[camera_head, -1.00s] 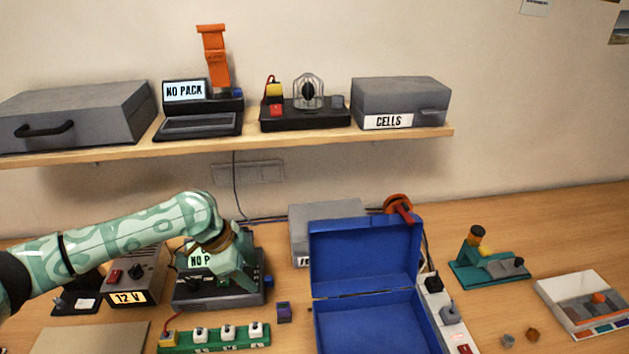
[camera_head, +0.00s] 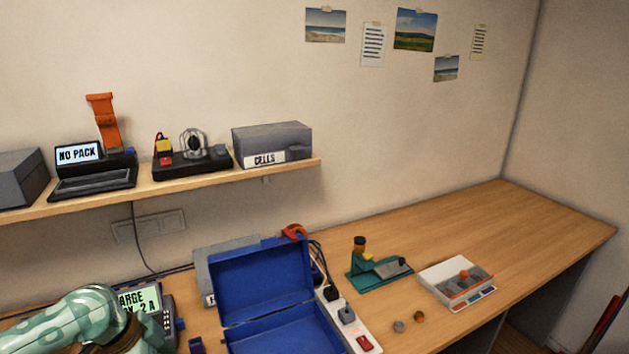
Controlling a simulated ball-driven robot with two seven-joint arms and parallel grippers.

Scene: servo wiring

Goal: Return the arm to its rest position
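My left arm (camera_head: 85,312) comes in at the lower left of the head view, bent over the bench. Its wrist end (camera_head: 125,338) hangs in front of the charger (camera_head: 168,308); the fingers cannot be made out, so I cannot tell whether they hold anything. The charger's lit screen (camera_head: 147,299) is partly covered by the arm and shows "...ARGE" and "2 A". My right arm and gripper are not in view.
An open blue case (camera_head: 262,275) stands right of the charger, beside a power strip (camera_head: 345,318). A teal fixture (camera_head: 378,270) and a white parts tray (camera_head: 457,283) lie farther right. A shelf (camera_head: 200,183) runs above. The bench's back right is clear.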

